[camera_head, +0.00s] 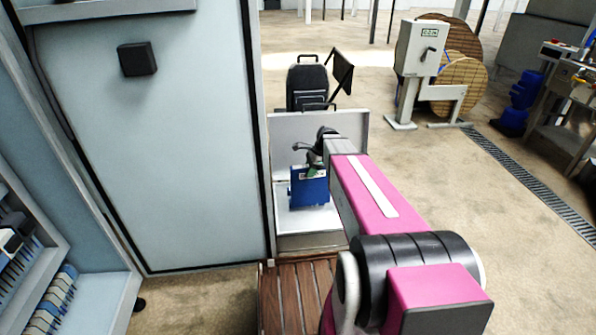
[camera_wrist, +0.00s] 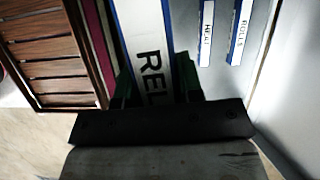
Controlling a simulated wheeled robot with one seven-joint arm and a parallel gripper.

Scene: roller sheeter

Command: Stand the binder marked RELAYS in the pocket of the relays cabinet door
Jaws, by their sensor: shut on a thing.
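My gripper (camera_head: 315,171) is shut on a blue binder (camera_head: 309,190), which hangs below it in front of a pale, open-fronted stand. A large pale grey-blue cabinet door or panel (camera_head: 160,190) with a black block-like handle (camera_head: 137,59) fills the left of the head view. No door pocket can be made out, and I cannot tell which cabinet this is.
In the wrist view, binders HEAT (camera_wrist: 207,30) and ROLLS (camera_wrist: 240,30) stand right of the held one. The pale stand (camera_head: 350,122) has a back wall. An open cabinet with electrical parts (camera_head: 50,300) is at left.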

